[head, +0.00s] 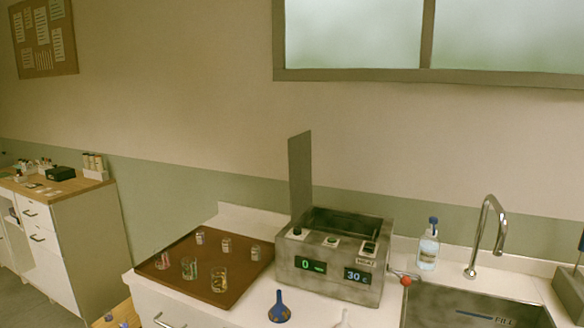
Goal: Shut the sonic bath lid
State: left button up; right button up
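The sonic bath (331,285) is a grey metal box on the counter, with two lit displays and several knobs on its front top. Its tank is open at the top. Its lid (300,172) is a thin grey panel standing upright at the left side of the bath, seen nearly edge-on. The inside of the tank is dark, and I cannot tell what it holds. Neither of my grippers is in view.
A brown tray (222,290) with several small glass jars stands left of the bath. A clear bottle (428,248) with blue cap, a tap (485,235) and a sink (470,306) are to the right.

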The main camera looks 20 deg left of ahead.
aim_at(299, 146)
jog(key=i+j+z, duration=0.15)
jog(key=j+z, duration=0.15)
jog(key=j, duration=1.15)
jog(key=j+z, duration=0.3)
jog(key=j, duration=1.15)
jog(key=k, duration=0.05)
